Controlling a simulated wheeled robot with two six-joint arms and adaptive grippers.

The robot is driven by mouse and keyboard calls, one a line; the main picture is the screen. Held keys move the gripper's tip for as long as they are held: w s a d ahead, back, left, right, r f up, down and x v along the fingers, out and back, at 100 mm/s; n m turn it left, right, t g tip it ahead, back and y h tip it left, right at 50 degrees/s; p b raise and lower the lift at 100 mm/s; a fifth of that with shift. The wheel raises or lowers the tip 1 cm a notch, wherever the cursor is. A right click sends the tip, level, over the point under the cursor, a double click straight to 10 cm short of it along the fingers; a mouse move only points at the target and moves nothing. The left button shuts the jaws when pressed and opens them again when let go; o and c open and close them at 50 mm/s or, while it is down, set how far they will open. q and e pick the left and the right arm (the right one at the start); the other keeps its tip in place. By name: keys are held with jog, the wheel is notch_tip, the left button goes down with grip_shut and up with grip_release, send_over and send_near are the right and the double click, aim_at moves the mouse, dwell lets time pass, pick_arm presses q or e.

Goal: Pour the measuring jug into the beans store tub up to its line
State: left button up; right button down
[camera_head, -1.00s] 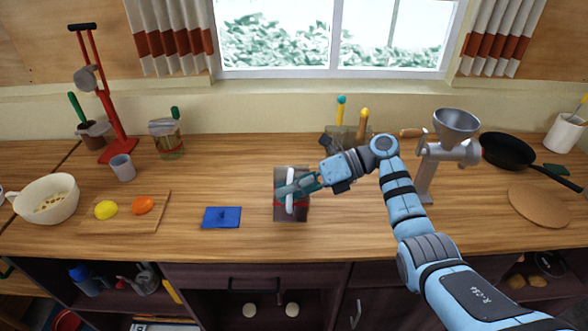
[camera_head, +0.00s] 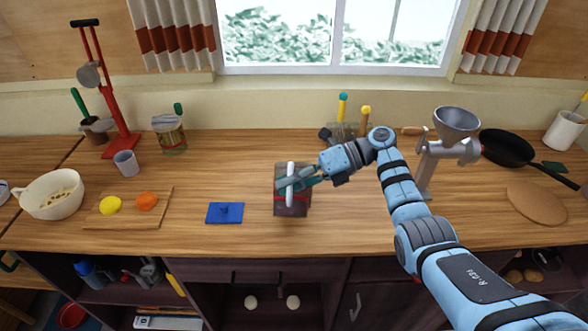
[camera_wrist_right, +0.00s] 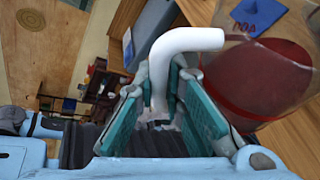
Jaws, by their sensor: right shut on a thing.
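My right gripper (camera_head: 300,183) is shut on the white handle (camera_head: 290,184) of the measuring jug. In the right wrist view, the handle (camera_wrist_right: 185,42) bends out to a clear, rounded jug (camera_wrist_right: 265,70) with a dark red mass in it. My right gripper (camera_wrist_right: 168,88) has its two teal fingers on either side of the handle. In the head view, a dark, clear-walled vessel with a red band (camera_head: 291,208) shows around and behind the handle. I take it for the beans store tub, but the jug and tub overlap and I cannot separate them. My left gripper is out of view.
A blue lid-like square (camera_head: 225,213) lies left of the vessel. A cutting board (camera_head: 130,218) with fruit, a bowl (camera_head: 52,196), a grey cup (camera_head: 126,163) and a jar (camera_head: 171,136) stand left. A metal grinder (camera_head: 445,150) stands right. The counter between is mostly clear.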

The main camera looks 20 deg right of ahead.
jog(key=shift+w+d+r, duration=0.25)
jog(key=shift+d+r, duration=0.05)
jog(key=shift+d, duration=0.05)
jog(key=shift+s+a+r, duration=0.1)
jog(key=shift+a+r, duration=0.1)
jog(key=shift+a, duration=0.05)
jog(key=shift+w+d+r+m, duration=0.15)
jog(key=shift+w+d+m, duration=0.1)
jog(key=shift+w+m, duration=0.1)
jog(key=shift+r, duration=0.1)
jog(key=shift+a+r, duration=0.15)
jog(key=shift+w+d+r+m+g+y, duration=0.15)
jog(key=shift+w+d+m+g+y, duration=0.1)
jog(key=shift+w+d+g+y, duration=0.05)
jog(key=shift+a+r, duration=0.15)
jog(key=shift+r, duration=0.05)
